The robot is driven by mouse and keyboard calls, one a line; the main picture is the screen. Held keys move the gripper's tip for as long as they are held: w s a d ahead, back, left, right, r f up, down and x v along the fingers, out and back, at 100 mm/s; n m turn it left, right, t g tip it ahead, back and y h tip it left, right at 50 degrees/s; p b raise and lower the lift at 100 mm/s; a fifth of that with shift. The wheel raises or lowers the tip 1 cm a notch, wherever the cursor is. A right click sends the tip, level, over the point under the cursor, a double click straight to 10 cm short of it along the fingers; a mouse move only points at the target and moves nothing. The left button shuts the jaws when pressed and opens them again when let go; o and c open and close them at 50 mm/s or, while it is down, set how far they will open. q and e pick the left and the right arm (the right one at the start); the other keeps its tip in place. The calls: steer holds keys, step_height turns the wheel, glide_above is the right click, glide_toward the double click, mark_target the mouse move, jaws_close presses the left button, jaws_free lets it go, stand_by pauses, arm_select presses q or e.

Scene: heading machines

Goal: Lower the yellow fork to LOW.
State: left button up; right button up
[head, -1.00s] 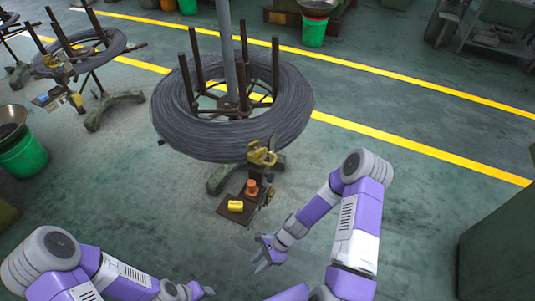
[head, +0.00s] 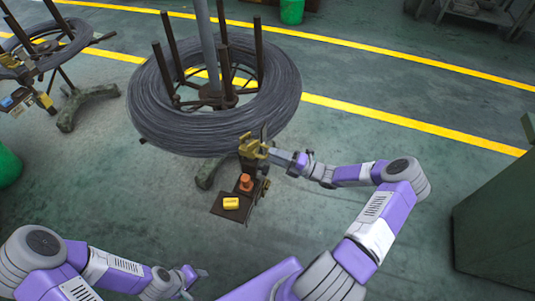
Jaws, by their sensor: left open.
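The yellow fork (head: 250,148) stands upright on a small dark stand in front of the wire coil, in the middle of the head view. My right gripper (head: 274,156) is at the right side of the fork, with its fingertips pointing left at it. I cannot tell if the fingers touch the fork or are closed around it. My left gripper (head: 198,276) is open and empty at the lower left, well away from the fork.
A large wire coil (head: 155,127) on a spoked stand is behind the fork. A green cabinet (head: 490,225) stands at the right; open floor lies between.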

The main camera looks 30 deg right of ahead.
mark_target(256, 147)
steer(key=shift+x, duration=1.4)
jaws_close()
